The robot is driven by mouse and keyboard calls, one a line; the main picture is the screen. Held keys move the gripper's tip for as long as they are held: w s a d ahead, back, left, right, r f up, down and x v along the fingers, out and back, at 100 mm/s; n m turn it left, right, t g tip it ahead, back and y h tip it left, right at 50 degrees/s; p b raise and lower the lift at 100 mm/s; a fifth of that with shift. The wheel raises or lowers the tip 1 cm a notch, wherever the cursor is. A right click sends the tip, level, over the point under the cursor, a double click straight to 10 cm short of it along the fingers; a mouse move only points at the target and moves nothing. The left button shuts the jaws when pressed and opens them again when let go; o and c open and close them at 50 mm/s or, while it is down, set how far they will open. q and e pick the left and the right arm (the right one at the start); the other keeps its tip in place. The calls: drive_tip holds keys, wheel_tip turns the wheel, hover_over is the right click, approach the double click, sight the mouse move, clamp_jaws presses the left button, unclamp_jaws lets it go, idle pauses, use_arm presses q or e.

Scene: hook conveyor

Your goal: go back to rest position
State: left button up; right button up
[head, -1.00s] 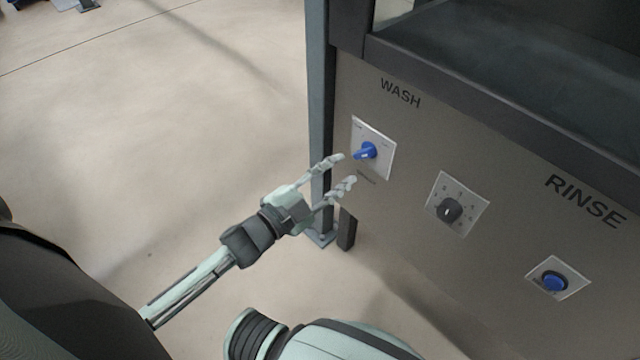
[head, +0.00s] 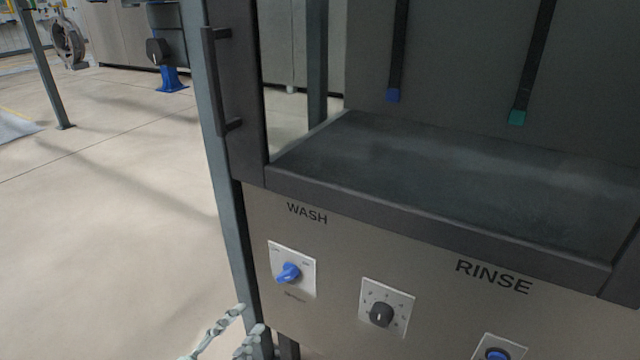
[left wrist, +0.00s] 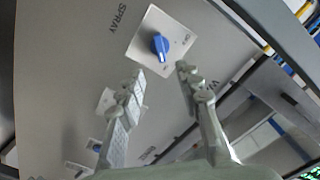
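My left gripper (head: 240,326) shows at the bottom edge of the head view, left of and below the blue wash knob (head: 289,273) on its white plate. In the left wrist view my left gripper (left wrist: 158,82) has its two fingers spread with nothing between them. The blue knob (left wrist: 160,46) lies beyond the fingertips there, apart from them. My right gripper is in neither view.
Open floor (head: 110,220) lies left of the post.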

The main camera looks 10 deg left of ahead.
use_arm(q)
drive_tip(key=a+f+n+g+y+p, duration=0.1)
drive_tip(key=a+f+n+g+y, duration=0.5)
drive_tip(key=f, duration=0.3)
drive_tip(key=s+f+n+g+y+p, duration=0.1)
drive_tip(key=s+f+n+g, duration=0.4)
drive_tip(key=s, duration=0.8)
wheel_tip(320, 180, down, 2)
drive_tip(key=g, duration=0.3)
drive_tip(key=shift+s+f, duration=0.25)
drive_tip(key=shift+s, duration=0.05)
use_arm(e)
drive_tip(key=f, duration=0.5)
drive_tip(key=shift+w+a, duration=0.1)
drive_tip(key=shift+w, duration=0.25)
